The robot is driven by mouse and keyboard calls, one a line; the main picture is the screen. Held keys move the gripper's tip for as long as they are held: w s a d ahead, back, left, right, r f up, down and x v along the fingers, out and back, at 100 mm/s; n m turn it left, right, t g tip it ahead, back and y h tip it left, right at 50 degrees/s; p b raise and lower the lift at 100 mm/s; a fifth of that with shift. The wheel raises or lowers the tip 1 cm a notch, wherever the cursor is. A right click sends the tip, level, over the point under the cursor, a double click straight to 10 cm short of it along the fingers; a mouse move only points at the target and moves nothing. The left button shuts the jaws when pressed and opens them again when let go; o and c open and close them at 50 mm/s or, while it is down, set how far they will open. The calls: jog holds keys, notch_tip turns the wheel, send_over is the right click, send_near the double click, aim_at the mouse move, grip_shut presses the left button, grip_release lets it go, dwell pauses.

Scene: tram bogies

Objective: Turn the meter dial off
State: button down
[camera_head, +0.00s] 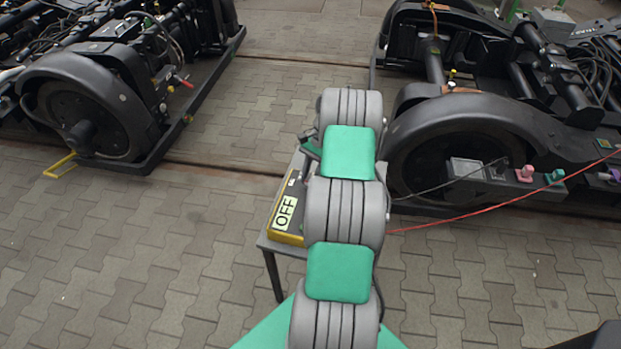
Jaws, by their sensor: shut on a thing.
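My grey and green arm reaches up the middle of the picture and covers the meter's right part. The meter's dial is hidden behind my arm, so its setting cannot be seen. My gripper's fingers are also hidden there. A small dark green piece (310,147) juts out left of my arm above the meter; I cannot tell what it is.
The stand (264,243) is on paving. A red lead (470,213) and a thin black lead run right to a bogie (480,115) with pink and green plugs. Another bogie (85,100) stands at the left. Paving left of the stand is clear.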

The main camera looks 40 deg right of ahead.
jog(key=shift+n, duration=0.3)
jog(key=c, duration=1.1)
grip_release()
jog(key=p+v, duration=0.2)
jog(key=v, duration=0.5)
jog(key=shift+r, duration=0.4)
